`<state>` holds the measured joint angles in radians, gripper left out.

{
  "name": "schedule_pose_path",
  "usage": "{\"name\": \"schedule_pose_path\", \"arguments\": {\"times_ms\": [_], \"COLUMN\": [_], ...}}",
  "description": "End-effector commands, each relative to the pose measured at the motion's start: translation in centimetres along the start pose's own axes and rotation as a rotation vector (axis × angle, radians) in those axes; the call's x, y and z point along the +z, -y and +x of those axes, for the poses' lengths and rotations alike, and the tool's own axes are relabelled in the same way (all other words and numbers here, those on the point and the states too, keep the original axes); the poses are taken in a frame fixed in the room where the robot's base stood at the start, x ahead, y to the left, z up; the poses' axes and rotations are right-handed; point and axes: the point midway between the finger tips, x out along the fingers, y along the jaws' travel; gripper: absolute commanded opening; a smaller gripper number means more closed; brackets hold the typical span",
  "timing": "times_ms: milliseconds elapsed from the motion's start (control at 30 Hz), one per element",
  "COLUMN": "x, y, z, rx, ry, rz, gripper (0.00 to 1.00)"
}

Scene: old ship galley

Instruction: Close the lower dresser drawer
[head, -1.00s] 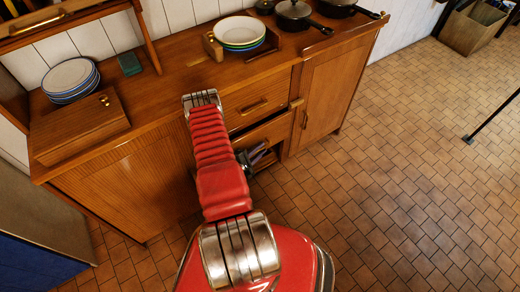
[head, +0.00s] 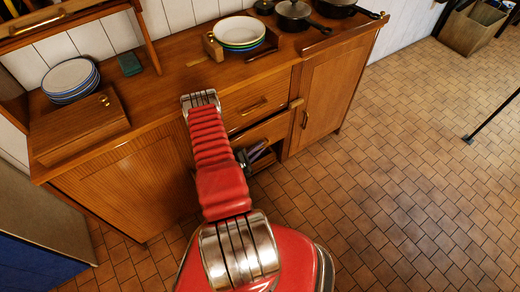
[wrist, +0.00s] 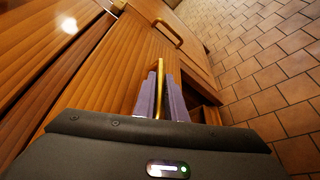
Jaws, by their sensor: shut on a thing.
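The wooden dresser (head: 120,180) has an upper drawer (head: 245,97) with a brass handle, and below it the lower drawer (head: 272,131). The lower drawer's front stands a little out from the dresser, its right top corner jutting. My gripper (head: 255,152) is at the front of this lower drawer, partly hidden by my red arm. In the wrist view, my gripper's purple fingers (wrist: 162,98) are shut around the brass handle (wrist: 159,88) of the lower drawer. The drawer's inside is hidden.
To the right is a cupboard door (head: 326,88) with its own handle (wrist: 168,33). Plates (head: 240,40), a wooden box (head: 80,125) and pans (head: 293,15) stand on the top.

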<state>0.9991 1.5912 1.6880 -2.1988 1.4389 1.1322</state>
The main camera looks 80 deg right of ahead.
Motion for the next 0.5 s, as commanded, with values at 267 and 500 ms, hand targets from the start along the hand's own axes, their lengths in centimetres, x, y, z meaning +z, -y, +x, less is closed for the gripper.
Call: {"name": "schedule_pose_path", "arguments": {"times_ms": [267, 500], "x": [-2.5, -2.7], "y": [-1.4, -1.6], "z": [0.9, 1.0], "rx": [-0.006, -0.004], "ry": [-0.005, -0.008], "rz": [-0.003, -0.002], "gripper": [0.0, 0.0]}}
